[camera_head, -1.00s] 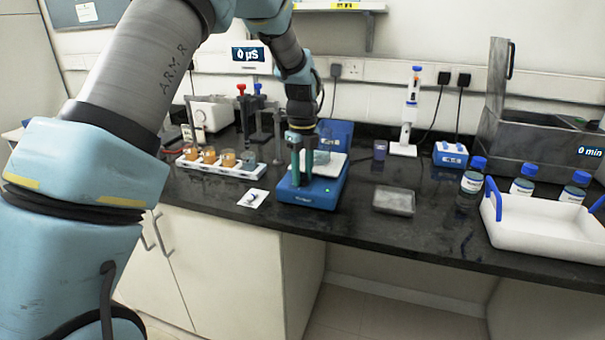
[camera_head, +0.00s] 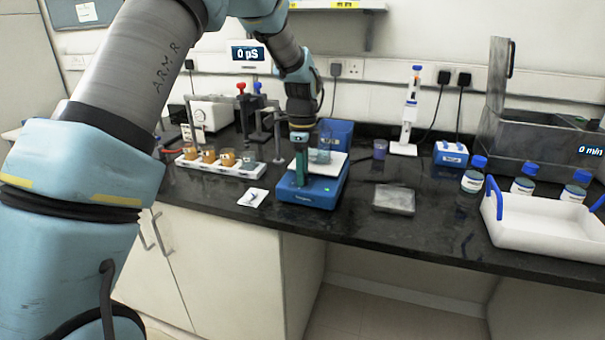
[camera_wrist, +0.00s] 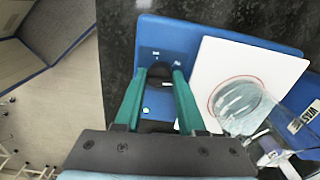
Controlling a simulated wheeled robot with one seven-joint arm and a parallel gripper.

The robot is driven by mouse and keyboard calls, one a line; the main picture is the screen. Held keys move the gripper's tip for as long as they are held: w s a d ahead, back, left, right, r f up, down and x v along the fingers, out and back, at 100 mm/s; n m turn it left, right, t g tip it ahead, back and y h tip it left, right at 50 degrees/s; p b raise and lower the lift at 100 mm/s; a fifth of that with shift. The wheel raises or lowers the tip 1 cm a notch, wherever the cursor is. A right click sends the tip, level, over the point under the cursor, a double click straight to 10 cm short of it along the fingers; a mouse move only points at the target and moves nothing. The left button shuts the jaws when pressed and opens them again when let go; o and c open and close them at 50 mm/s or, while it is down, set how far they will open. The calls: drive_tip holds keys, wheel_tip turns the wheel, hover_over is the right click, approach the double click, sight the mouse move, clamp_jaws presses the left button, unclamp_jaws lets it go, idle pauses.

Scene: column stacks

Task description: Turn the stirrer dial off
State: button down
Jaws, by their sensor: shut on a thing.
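The stirrer (camera_head: 322,198) is a blue box with a white top plate (camera_head: 338,165) near the bench's front edge. A clear beaker (camera_wrist: 238,103) stands on the plate. The dial (camera_wrist: 160,70) is dark and round, on the stirrer's blue control face. My gripper (camera_head: 301,182) points down over this face. In the wrist view, its two green fingers (camera_wrist: 160,80) are shut on the dial, one on each side. A small green light (camera_wrist: 145,110) glows on the face between the fingers. In the head view, the fingers hide the dial.
A white rack with several beakers (camera_head: 252,168) stands left of the stirrer, with a small white sheet (camera_head: 252,197) in front. Blue-capped bottles (camera_head: 473,181) and a white tray (camera_head: 550,228) stand further right.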

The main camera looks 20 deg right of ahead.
drive_tip(key=n, duration=0.4)
drive_tip(key=shift+n, duration=0.3)
drive_tip(key=n, duration=0.4)
drive_tip(key=shift+n, duration=0.3)
drive_tip(key=n, duration=0.4)
drive_tip(key=shift+n+b, duration=0.3)
drive_tip(key=n, duration=0.9)
drive_tip(key=shift+r+p, duration=0.1)
drive_tip(key=shift+p, duration=0.25)
drive_tip(key=n, duration=0.3)
drive_tip(key=shift+n+p, duration=0.3)
drive_tip(key=n+p, duration=0.1)
drive_tip(key=n, duration=0.3)
drive_tip(key=shift+n, duration=0.3)
drive_tip(key=shift+n+p, duration=0.75)
drive_tip(key=shift+n, duration=1.25)
